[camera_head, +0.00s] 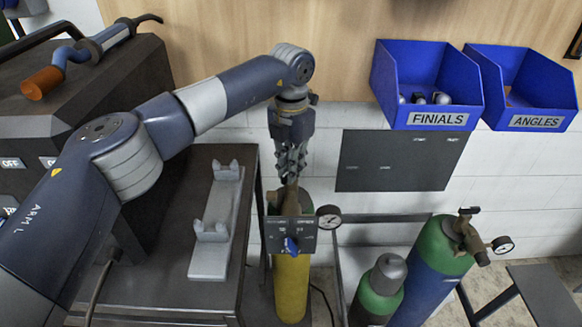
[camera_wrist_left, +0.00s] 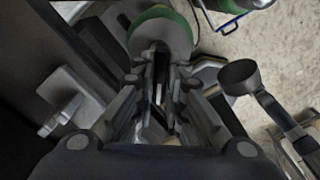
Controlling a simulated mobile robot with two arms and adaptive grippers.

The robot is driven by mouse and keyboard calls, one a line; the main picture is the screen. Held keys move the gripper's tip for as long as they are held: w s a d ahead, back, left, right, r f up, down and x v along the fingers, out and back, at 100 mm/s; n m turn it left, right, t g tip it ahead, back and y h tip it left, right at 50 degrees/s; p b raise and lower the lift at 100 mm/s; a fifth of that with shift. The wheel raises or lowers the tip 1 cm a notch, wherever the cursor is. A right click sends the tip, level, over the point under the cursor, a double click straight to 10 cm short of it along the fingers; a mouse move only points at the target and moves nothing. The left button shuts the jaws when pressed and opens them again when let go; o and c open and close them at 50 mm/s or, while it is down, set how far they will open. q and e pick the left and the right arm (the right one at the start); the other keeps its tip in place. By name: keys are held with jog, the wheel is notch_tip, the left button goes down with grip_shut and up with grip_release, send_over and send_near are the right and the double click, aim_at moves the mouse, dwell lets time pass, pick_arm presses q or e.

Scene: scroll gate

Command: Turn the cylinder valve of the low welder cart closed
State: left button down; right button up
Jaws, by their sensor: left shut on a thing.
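The yellow cylinder (camera_head: 291,285) with a green shoulder stands upright beside the dark cart (camera_head: 190,292). Its brass-coloured valve (camera_head: 290,203) is at the top, with a round gauge (camera_head: 328,218) on its right. My left gripper (camera_head: 291,182) points down onto the valve from above and is shut on it; its fingers hide most of the valve's top. In the left wrist view the fingers (camera_wrist_left: 162,92) close together in front of the green shoulder (camera_wrist_left: 160,28), and the part between them is dark and hard to make out. My right gripper is not in view.
A small dark panel with a blue lever (camera_head: 291,245) hangs in front of the valve. A green-and-blue cylinder (camera_head: 432,262) and a smaller grey-topped one (camera_head: 380,290) stand to the right. Blue bins (camera_head: 428,85) hang on the wall. A grey bracket (camera_head: 217,222) lies on the cart.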

pick_arm(q)
jog(key=m, duration=0.5)
jog(key=shift+r+m, duration=0.1)
jog(key=shift+m, duration=0.2)
jog(key=shift+w+m, duration=0.1)
jog(key=shift+m, duration=2.2)
jog(key=c, duration=1.7)
grip_release()
jog(key=shift+o, duration=0.2)
notch_tip(320, 180, up, 12)
